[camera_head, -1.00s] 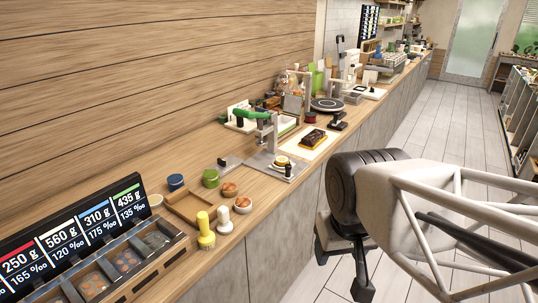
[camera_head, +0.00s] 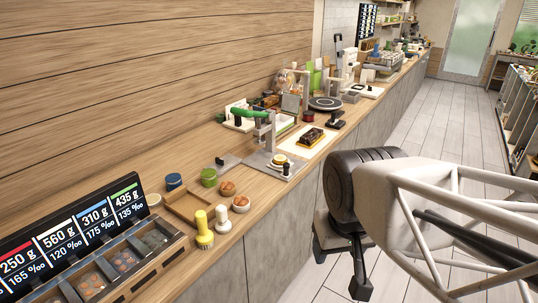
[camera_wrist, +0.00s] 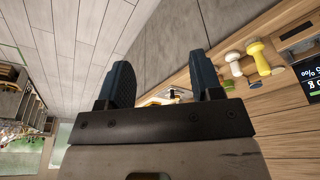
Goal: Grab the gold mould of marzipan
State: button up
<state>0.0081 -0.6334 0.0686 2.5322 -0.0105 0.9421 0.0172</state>
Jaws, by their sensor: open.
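A small round gold-yellow piece (camera_head: 281,159), which looks like the gold mould of marzipan, sits on the grey base plate of a lever press (camera_head: 265,130) on the counter. It is too small to make out its filling. My gripper (camera_head: 340,268) hangs over the floor in front of the counter, to the right of and apart from the piece. Its fingers are spread and empty. In the wrist view my gripper (camera_wrist: 163,82) shows two dark blue fingers apart, with part of the counter's items partly hidden behind them.
Yellow (camera_head: 204,230) and white (camera_head: 222,219) knobbed tools stand at the counter's front edge, near small bowls and a wooden tray (camera_head: 187,204). The floor (camera_head: 440,130) beyond my arm is clear.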

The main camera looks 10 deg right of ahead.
dwell(0.4)
jog(key=o, duration=0.6)
jog(key=w+d+r+n+g, duration=0.1)
jog(key=w+r+n, duration=0.1)
jog(key=w, duration=1.4)
jog(key=w+r+n, duration=0.1)
jog(key=w+r, duration=0.1)
jog(key=w, duration=1.4)
jog(key=w+f+n, duration=0.1)
jog(key=w+f, duration=0.3)
jog(key=w, duration=0.6)
jog(key=w+d+f+n+g, duration=0.1)
jog(key=w+f, duration=0.4)
jog(key=w, duration=0.5)
jog(key=w+d+f+n, duration=0.1)
jog(key=w+f, duration=0.4)
jog(key=w, duration=0.5)
jog(key=shift+w+d+n+g, duration=0.15)
jog(key=shift+n+g, duration=0.15)
jog(key=shift+w+f, duration=0.25)
